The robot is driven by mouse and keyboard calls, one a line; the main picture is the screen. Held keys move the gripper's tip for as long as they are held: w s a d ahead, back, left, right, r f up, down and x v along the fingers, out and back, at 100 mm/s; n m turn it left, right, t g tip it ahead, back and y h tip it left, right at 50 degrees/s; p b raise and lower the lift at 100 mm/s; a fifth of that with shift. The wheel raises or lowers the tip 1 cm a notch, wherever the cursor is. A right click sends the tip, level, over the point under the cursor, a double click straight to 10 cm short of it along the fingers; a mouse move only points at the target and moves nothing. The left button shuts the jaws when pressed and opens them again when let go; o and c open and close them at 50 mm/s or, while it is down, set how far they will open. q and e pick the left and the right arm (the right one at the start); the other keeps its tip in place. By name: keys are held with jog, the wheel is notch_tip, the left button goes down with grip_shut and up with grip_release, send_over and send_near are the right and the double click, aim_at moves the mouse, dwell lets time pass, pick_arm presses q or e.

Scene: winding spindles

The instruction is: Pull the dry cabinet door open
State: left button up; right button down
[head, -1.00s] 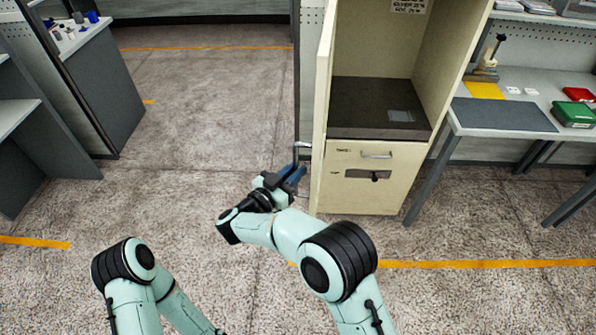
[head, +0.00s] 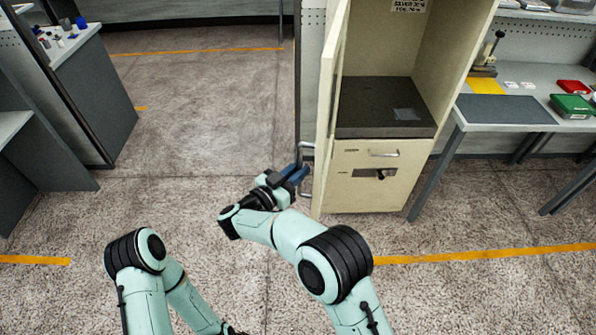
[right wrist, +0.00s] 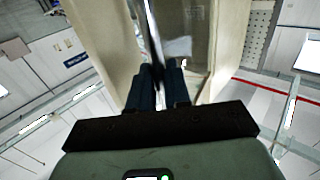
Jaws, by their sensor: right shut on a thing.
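The dry cabinet (head: 425,45) is a tall cream cabinet with its front open, showing a dark inner floor. Its door (head: 325,120) stands swung out at the cabinet's left and shows nearly edge-on in the head view. The door handle (head: 304,150) is a grey bar on the door's outer side. My right gripper (head: 298,173) is shut on this handle, left of the door. In the right wrist view the handle bar (right wrist: 150,35) runs down between the dark fingers (right wrist: 158,85). My left arm is at the lower left; its gripper is out of view.
Below the opening is a cream lower front (head: 375,178) with a small handle. A workbench (head: 505,112) with a green box (head: 572,106) stands on the right. A grey bench (head: 90,85) stands on the left. The floor between is clear.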

jog(key=shift+w+d+r, duration=0.25)
jog(key=shift+d+r, duration=0.05)
jog(key=shift+r, duration=0.05)
jog(key=c, duration=1.2)
grip_release()
jog(key=shift+a+f, duration=0.15)
jog(key=shift+f, duration=0.15)
